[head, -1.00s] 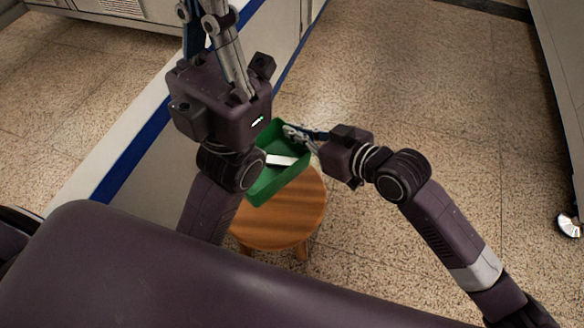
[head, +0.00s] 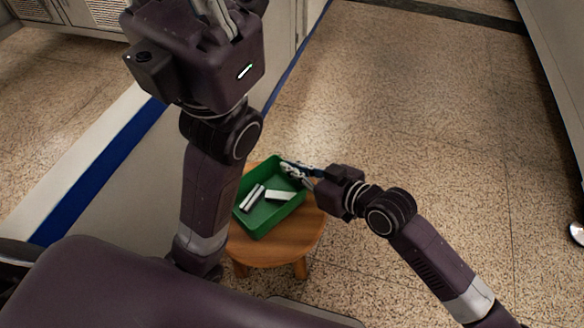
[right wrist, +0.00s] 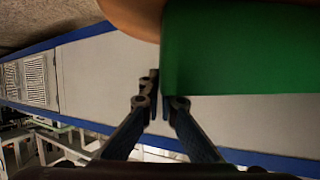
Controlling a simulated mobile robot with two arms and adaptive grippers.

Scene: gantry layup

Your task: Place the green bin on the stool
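The green bin (head: 262,222) is upright over the round wooden stool (head: 268,249), with its far end at the stool's far edge. I cannot tell whether it rests fully on the seat. A white block and a darker silvery piece lie inside it. My right gripper (head: 291,169) is at the bin's far right rim, its fingers closed around the wall. In the right wrist view the green wall (right wrist: 240,48) meets the fingers (right wrist: 160,108), with the stool's edge (right wrist: 132,15) beside it. My left gripper (head: 218,8) is high up at the top edge, fingertips cut off.
A long pale panel with a blue stripe (head: 112,165) runs along the left of the stool. Grey cabinets stand at the top left and far right. The speckled floor (head: 430,110) to the right is open.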

